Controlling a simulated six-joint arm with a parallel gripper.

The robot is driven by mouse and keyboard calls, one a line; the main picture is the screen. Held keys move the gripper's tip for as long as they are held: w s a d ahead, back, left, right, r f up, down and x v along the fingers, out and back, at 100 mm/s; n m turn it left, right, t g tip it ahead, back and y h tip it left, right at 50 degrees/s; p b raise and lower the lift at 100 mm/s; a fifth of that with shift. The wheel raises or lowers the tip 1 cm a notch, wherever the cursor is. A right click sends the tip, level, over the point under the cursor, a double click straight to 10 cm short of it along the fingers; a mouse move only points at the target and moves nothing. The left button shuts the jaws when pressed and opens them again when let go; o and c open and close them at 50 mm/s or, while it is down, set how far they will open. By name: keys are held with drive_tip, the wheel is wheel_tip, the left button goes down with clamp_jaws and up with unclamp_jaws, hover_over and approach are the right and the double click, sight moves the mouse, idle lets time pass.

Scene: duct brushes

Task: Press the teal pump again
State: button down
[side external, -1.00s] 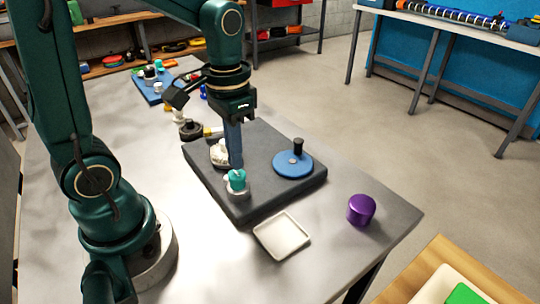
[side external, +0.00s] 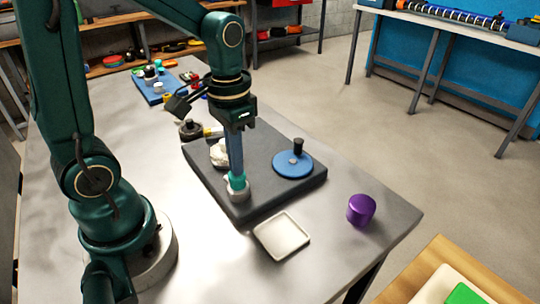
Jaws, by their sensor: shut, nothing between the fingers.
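The teal pump (side external: 237,183) stands in a pale grey collar (side external: 238,195) near the front left of the dark slab (side external: 275,195). My gripper (side external: 236,172) points straight down with its fingers shut and nothing held. Its fingertips are at the top of the pump and cover most of it. They look in contact with it, and only a thin band of teal shows above the collar.
A blue disc with a black knob (side external: 293,163) sits on the slab to the right, and a white lumpy piece (side external: 219,152) behind left. A shallow pale tray (side external: 281,236) and a purple cylinder (side external: 361,209) lie in front. The table's right front is mostly clear.

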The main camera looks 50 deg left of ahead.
drive_tip(key=shift+f, duration=0.7)
drive_tip(key=shift+r, duration=0.85)
drive_tip(key=shift+r, duration=3)
